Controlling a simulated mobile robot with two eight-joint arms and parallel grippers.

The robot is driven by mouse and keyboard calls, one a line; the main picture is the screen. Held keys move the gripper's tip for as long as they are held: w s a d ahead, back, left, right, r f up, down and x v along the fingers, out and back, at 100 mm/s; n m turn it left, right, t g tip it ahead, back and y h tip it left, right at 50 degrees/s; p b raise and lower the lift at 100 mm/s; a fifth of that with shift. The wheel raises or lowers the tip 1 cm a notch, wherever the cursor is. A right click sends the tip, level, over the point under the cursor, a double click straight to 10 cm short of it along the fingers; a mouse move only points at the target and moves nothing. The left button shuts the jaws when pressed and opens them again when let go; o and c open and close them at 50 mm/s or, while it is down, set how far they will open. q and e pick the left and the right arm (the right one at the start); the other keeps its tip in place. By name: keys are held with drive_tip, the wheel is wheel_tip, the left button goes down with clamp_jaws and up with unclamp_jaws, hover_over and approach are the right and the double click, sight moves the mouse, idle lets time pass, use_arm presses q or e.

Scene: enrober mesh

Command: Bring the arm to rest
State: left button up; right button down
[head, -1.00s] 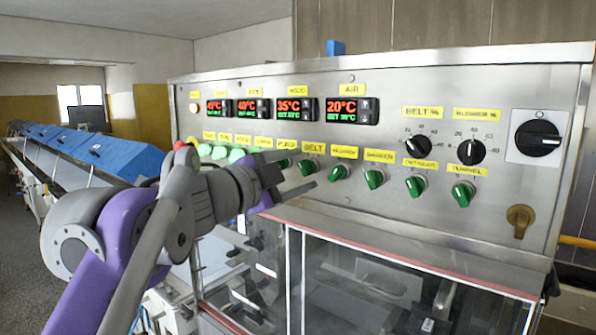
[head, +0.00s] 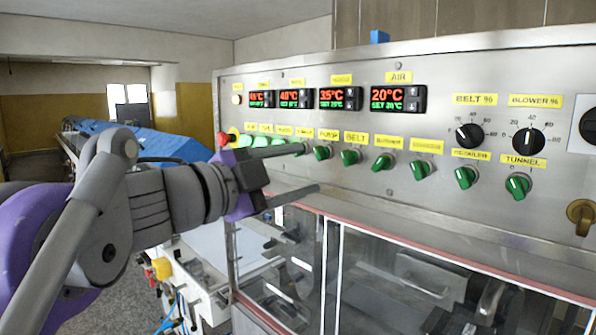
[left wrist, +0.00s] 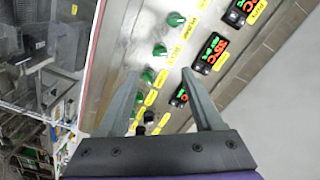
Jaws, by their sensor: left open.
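My left arm reaches in from the left in the head view. Its gripper (head: 300,170) is in front of the lower left part of the steel control panel (head: 440,120). The two fingers are spread apart with nothing between them, one near the row of green knobs and one lower, by the panel's bottom edge. In the left wrist view the open fingers (left wrist: 165,88) point at the panel, with green knobs (left wrist: 160,50) and displays beyond them. Contact with the panel cannot be told. My right gripper is not in view.
Red and green temperature displays (head: 340,98) line the panel's top. Black dials (head: 469,136) and a brass-coloured knob (head: 582,213) are to the right. Clear guarded doors (head: 400,275) lie below. A conveyor with blue covers (head: 150,143) runs back at the left.

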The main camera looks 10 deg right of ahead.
use_arm(q)
drive_tip(key=w+a+f+n+t+y, duration=0.55)
drive_tip(key=a+f+n+y, duration=0.2)
drive_tip(key=a, duration=0.25)
drive_tip(key=s+a+f+n+g+y, duration=0.1)
drive_tip(key=a+f+n+y, duration=0.3)
drive_tip(key=f, duration=0.4)
drive_tip(key=s+a+f+n+y, duration=0.1)
drive_tip(key=a+f+n+y, duration=0.2)
drive_tip(key=a+f+n, duration=0.35)
drive_tip(key=s+a+f+n+g+y, duration=0.15)
drive_tip(key=s+f, duration=0.25)
drive_tip(key=f, duration=0.5)
drive_tip(key=s+a+f+n+g, duration=0.1)
drive_tip(key=s+a+f+g, duration=0.3)
drive_tip(key=f, duration=0.5)
drive_tip(key=s+d+f+n+g+h, duration=0.1)
drive_tip(key=s+f+g, duration=0.1)
drive_tip(key=s+f, duration=0.5)
drive_tip(key=s+d+f+g, duration=0.1)
drive_tip(key=s+f+g, duration=0.1)
drive_tip(key=s+f, duration=0.6)
drive_tip(key=shift+d+f+n+h, duration=0.25)
drive_tip(key=shift+f+n+h, duration=0.15)
drive_tip(key=shift+f, duration=0.55)
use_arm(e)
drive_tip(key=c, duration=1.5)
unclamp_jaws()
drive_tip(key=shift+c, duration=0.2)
